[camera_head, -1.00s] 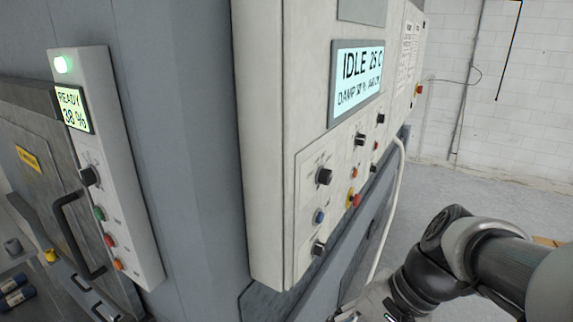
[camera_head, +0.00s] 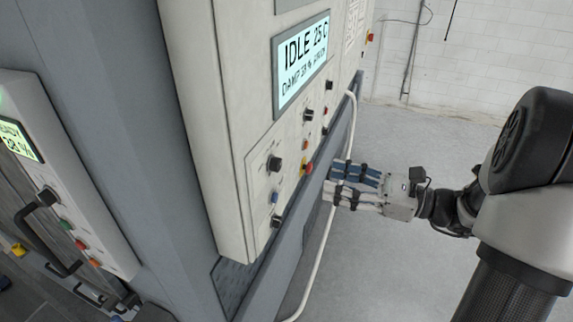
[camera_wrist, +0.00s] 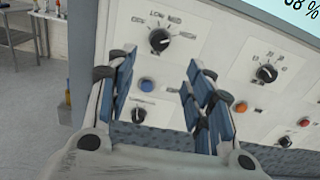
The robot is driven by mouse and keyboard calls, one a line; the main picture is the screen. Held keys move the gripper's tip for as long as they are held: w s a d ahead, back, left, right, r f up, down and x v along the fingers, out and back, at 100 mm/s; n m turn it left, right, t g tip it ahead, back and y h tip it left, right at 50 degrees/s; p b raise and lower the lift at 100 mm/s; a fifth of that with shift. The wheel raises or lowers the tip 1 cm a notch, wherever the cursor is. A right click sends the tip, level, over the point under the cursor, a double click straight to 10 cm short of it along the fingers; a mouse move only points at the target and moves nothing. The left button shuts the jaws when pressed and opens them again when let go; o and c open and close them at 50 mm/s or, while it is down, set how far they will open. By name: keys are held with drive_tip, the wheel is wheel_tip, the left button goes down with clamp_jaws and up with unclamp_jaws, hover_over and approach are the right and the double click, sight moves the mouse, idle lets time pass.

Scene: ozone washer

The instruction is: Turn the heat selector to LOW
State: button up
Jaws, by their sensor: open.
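The control panel (camera_head: 252,180) carries several black knobs. In the wrist view, the upper-left knob (camera_wrist: 159,40) has a printed scale on which LOW and MED seem readable, so it looks like the heat selector; it also appears in the head view (camera_head: 274,163). Its pointer is too small to read surely. My gripper (camera_head: 333,181) is open and empty, to the right of the panel and apart from it. In the wrist view, its blue-padded fingers (camera_wrist: 160,68) stand apart, with the blue button (camera_wrist: 147,84) visible between them and the knob above.
The display (camera_head: 301,62) reads IDLE 25 C. A pale hose (camera_head: 325,225) hangs beside the cabinet. Floor to the right is clear.

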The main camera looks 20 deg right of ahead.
sight(280, 166)
drive_tip(key=p+x, duration=0.1)
drive_tip(key=x, duration=1.1)
drive_tip(key=shift+a, duration=0.1)
drive_tip(key=c, duration=1.1)
